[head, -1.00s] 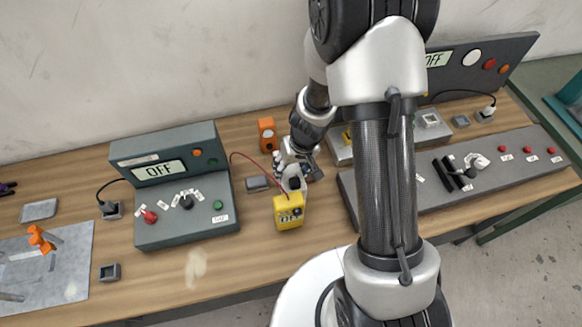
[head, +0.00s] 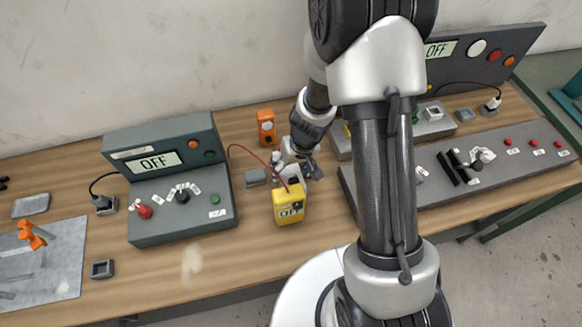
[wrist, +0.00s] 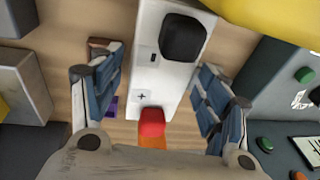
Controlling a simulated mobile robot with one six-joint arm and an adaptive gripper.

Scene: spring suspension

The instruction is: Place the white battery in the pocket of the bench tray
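The white battery (wrist: 165,75), with a black square terminal, a plus mark and a red terminal, lies between my gripper's fingers in the wrist view. My gripper (wrist: 158,88) is open, with bare bench visible between the battery and each finger pad. In the head view my gripper (head: 296,160) is low over the bench, and the battery (head: 289,174) is partly hidden behind it and the yellow meter. A grey tray-like block (head: 433,127) with a pale square recess stands at the back right, partly hidden by my arm. I cannot tell for sure that it is the bench tray.
A yellow meter (head: 289,206) with a red lead stands close in front of the battery. An orange device (head: 266,128) stands behind. A console reading OFF (head: 182,205) is to the left; a long grey panel (head: 450,200) is to the right. Bare wood (head: 245,255) shows in front.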

